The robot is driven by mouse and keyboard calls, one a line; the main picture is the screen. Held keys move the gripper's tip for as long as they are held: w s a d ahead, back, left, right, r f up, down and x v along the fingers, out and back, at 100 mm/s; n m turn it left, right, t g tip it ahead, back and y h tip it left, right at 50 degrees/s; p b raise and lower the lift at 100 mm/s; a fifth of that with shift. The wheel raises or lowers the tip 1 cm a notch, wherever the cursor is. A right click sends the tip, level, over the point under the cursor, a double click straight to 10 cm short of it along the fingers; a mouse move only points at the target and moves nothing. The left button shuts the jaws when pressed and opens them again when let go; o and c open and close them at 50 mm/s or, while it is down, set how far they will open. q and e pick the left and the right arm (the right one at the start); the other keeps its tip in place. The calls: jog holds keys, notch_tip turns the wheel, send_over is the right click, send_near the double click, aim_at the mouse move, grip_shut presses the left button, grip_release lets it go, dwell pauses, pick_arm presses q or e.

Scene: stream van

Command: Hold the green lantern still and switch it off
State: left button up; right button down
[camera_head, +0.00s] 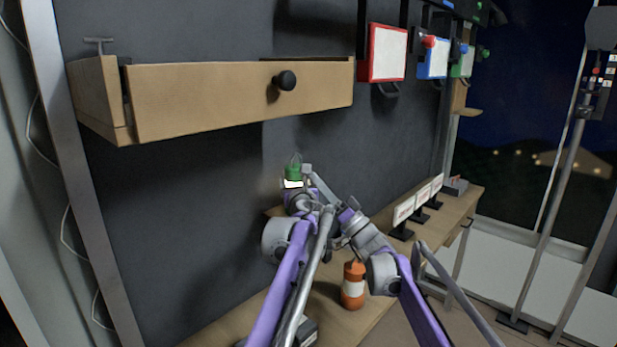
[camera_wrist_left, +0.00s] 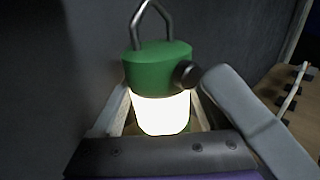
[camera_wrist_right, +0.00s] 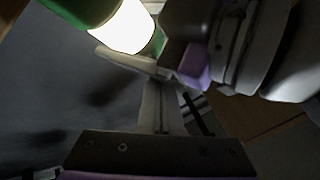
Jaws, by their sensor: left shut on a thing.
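The green lantern (camera_head: 293,172) is upright near the dark wall, its body glowing white. In the left wrist view the lantern (camera_wrist_left: 158,68) has a grey wire handle on top and a dark knob (camera_wrist_left: 187,74) on the right side of its green cap. My left gripper (camera_head: 296,190) is shut on the glowing body, one finger on each side. My right gripper (camera_head: 307,170) is beside the lantern with its fingers together. Its tip (camera_wrist_left: 212,76) is close to the knob; I cannot tell whether they touch. The lantern (camera_wrist_right: 125,25) also shows in the right wrist view.
An orange lantern (camera_head: 353,287) stands on the wooden bench below my arms. A wooden drawer with a black knob (camera_head: 285,80) juts out above. Small signs (camera_head: 420,206) line the bench at the right. A metal stand (camera_head: 560,190) is at the far right.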

jog(key=shift+w+a, duration=0.45)
jog(key=shift+a, duration=0.35)
dwell(0.9)
jog(key=shift+s+f, duration=0.1)
jog(key=shift+s+d, duration=0.6)
jog(key=shift+s, duration=0.25)
jog(key=shift+s+d, duration=1.7)
jog(key=shift+d, duration=0.3)
dwell(0.7)
jog(key=s+d, duration=0.2)
jog(key=d, duration=0.1)
jog(key=shift+s+d, duration=0.1)
jog(key=shift+s, duration=0.15)
